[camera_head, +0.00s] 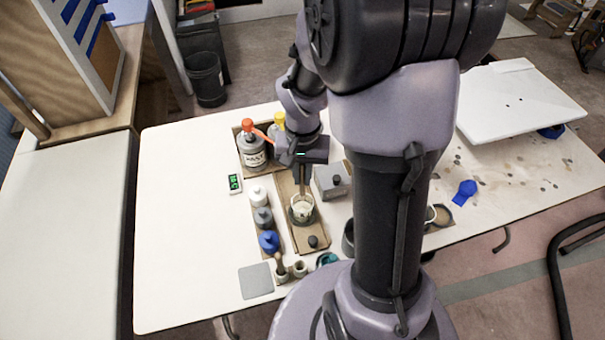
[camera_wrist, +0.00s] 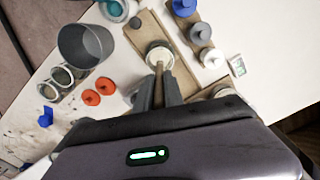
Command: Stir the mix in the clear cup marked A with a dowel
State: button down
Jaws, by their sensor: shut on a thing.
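My gripper (camera_head: 303,157) is shut on a thin wooden dowel (camera_head: 302,182) and points down over the table. The dowel also shows between the fingers in the wrist view (camera_wrist: 159,72). Its lower end reaches the mouth of a clear cup (camera_head: 302,214) with pale contents; I cannot tell how deep it goes. The cup stands on a brown board (camera_head: 310,232) and shows just beyond the fingertips in the wrist view (camera_wrist: 166,59). No letter A is readable on it.
White, grey and blue jars (camera_head: 268,241) stand in a row left of the cup. Pump bottles (camera_head: 251,152) stand behind. A grey box (camera_head: 331,182) is close right. A grey bucket (camera_wrist: 97,42) and red discs (camera_wrist: 91,97) show in the wrist view. The table's left side is clear.

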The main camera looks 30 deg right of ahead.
notch_tip(320, 180, up, 4)
jog(key=p, duration=0.3)
jog(key=shift+r+p, duration=0.2)
jog(key=shift+p, duration=0.1)
jog(key=shift+f, duration=0.2)
